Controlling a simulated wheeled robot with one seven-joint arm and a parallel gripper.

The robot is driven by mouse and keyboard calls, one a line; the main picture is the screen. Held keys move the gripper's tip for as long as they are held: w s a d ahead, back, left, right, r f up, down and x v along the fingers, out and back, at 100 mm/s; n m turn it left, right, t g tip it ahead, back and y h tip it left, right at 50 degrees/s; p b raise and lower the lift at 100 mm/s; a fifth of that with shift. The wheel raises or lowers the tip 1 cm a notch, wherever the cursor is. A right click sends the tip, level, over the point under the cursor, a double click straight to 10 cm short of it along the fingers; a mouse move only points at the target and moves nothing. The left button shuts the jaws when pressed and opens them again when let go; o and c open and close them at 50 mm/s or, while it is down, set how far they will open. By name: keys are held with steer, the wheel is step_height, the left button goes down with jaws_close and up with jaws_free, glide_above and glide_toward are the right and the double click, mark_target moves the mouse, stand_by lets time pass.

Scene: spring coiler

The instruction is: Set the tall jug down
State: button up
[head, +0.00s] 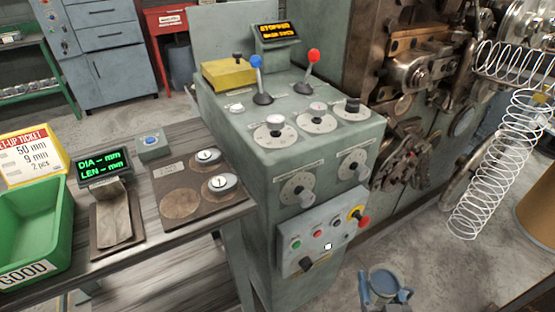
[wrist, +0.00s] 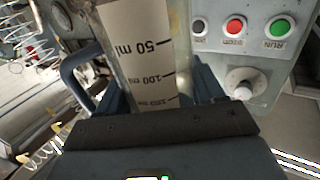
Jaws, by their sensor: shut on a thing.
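The tall jug (wrist: 136,45) fills the upper middle of the wrist view. It has a pale, plain face with black marks reading 50 ml, 100 ml and a third partly hidden one. My gripper (wrist: 148,105) is shut on it, with dark blue parts along both its sides. A blue loop shows left of the jug, perhaps a handle. The jug's base and rim are out of the wrist view. In the head view a blue-grey round shape with blue side pieces (head: 385,280) shows low at the right; I cannot tell jug from gripper there.
The button panel (head: 322,232) on the green console (head: 320,140) is close beside the jug. A bench at left holds a green GOOD bin (head: 35,225), a board (head: 205,205) with two gauges, and a display (head: 103,165). White coil springs (head: 490,165) hang at right.

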steer(key=shift+w+d+r+b, duration=0.1)
steer(key=shift+d+b, duration=0.05)
steer(key=shift+b, duration=0.25)
steer(key=shift+s, duration=0.2)
steer(key=shift+w, duration=0.3)
